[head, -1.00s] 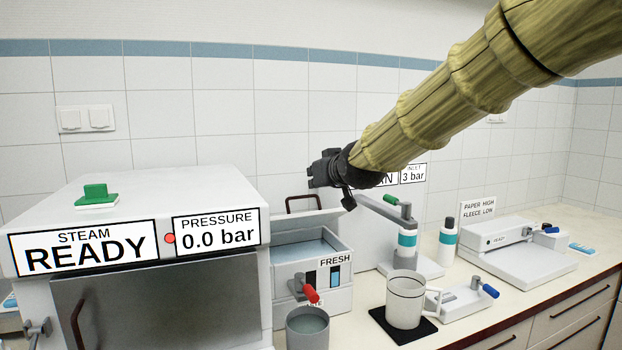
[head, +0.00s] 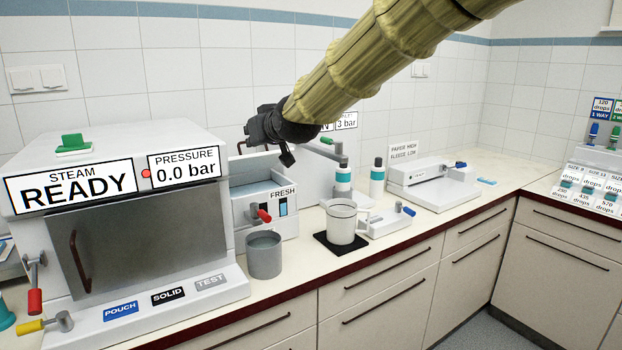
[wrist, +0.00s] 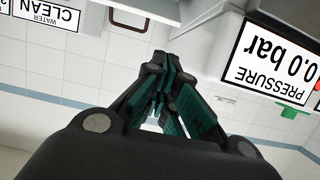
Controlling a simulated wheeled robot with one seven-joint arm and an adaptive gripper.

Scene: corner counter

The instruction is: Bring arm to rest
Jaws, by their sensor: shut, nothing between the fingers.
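My arm (head: 375,58) reaches in from the upper right of the head view, in a yellow-brown ribbed sleeve. My gripper (head: 246,137) is at its end, in the air in front of the tiled wall, above the reservoir box marked FRESH and just right of the steam unit's top. In the wrist view my gripper (wrist: 160,112) shows its dark fingers with teal pads drawn together, with nothing between them. The steam unit (head: 120,240) stands at the left and its signs read READY and 0.0 bar.
The FRESH box (head: 250,209) stands below my gripper. A grey cup (head: 264,256), a white jug (head: 341,222) on a black mat and a sealer (head: 432,180) stand along the counter. Drop-labelled racks (head: 590,185) are at the right.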

